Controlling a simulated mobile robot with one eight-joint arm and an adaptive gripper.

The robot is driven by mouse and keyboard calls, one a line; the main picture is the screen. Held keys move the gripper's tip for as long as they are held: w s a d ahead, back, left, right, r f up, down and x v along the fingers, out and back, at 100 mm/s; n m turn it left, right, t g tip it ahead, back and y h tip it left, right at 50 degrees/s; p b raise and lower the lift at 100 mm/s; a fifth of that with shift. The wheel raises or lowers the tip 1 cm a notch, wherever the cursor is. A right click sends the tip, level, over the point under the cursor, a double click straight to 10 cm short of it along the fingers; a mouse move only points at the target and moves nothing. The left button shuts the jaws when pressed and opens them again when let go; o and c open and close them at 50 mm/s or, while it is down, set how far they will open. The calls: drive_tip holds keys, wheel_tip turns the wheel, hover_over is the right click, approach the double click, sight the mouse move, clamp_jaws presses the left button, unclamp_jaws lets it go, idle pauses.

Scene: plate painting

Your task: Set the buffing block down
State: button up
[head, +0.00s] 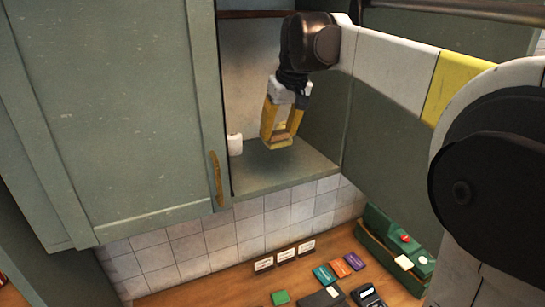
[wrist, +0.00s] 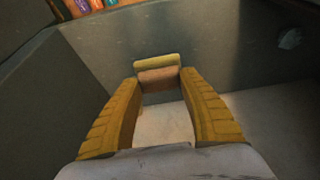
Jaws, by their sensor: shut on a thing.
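My gripper (head: 280,138) reaches down into an open wall cabinet, with its yellow fingers closed around the buffing block. The block (wrist: 158,76) is a small brown and pale yellow piece between the fingertips in the wrist view. In the head view only a small part of it shows at the fingertips, just over the green-grey cabinet floor (head: 285,172). I cannot tell whether its underside touches that floor.
A white cup-like thing (head: 235,144) stands left of my gripper on the cabinet floor. A closed green door (head: 110,110) is at the left. On the wooden counter below are coloured cards (head: 339,267), white label stands (head: 285,255) and a green box (head: 385,250). The cabinet floor's front is clear.

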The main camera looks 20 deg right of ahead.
wheel_tip(320, 180, down, 7)
drive_tip(key=shift+f+p, duration=0.2)
drive_tip(key=shift+p, duration=0.2)
drive_tip(key=o, duration=1.1)
drive_tip(key=shift+f, duration=0.1)
drive_tip(key=shift+o, duration=0.2)
drive_tip(key=b+v, duration=0.1)
drive_tip(key=v, duration=1.1)
drive_tip(key=s+a+f+t, duration=0.1)
drive_tip(key=s+a+f, duration=0.5)
drive_tip(key=s+f, duration=0.4)
drive_tip(key=s+a+f+t, duration=0.1)
drive_tip(key=s+a+f, duration=0.5)
drive_tip(key=s+f, duration=0.4)
drive_tip(key=shift+a+f+t, duration=0.35)
drive_tip(key=shift+f+t, duration=0.05)
drive_tip(key=shift+f, duration=0.35)
